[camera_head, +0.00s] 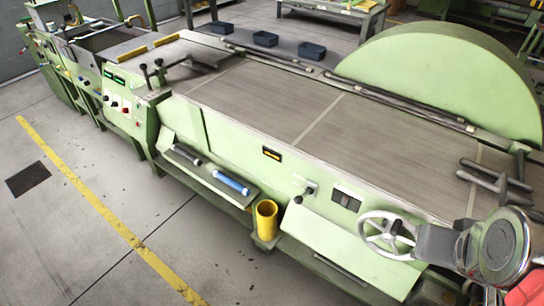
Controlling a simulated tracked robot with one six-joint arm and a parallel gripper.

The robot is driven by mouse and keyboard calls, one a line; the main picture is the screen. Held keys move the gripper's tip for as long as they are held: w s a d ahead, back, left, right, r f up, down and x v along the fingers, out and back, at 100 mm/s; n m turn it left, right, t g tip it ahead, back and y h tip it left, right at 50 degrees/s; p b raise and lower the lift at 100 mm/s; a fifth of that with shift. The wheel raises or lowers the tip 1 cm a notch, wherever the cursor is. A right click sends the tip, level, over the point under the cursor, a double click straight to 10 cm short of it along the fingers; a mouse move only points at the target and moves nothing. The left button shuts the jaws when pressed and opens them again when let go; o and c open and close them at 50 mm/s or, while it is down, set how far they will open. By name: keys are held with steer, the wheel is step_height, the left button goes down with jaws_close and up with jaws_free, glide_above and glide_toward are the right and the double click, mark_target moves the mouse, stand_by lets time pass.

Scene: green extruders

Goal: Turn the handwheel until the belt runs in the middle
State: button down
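The handwheel (371,238) is a pale spoked wheel on the front of the green machine, at the lower right. My gripper (412,240) is at the wheel's right side, and its dark end overlaps the rim there. I cannot tell whether its fingers are open or closed around the rim. My wrist hides part of what lies behind it. The belt (265,98) is a wide grey band with pale cross lines, running along the machine top between the near green edge and the dark rail at the far side.
A large green half-round guard (440,80) rises behind the belt. Dark bars (488,178) lie on the belt at right. A yellow cup (266,220) and a shelf with tubes (229,182) stick out at the front. The floor at the lower left is clear, with a yellow line (95,203).

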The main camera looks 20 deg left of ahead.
steer(key=c, duration=2.4)
jaws_free()
steer(key=shift+c, duration=0.2)
steer(key=o, duration=0.6)
steer(key=shift+o, duration=0.4)
steer(key=shift+d, duration=0.1)
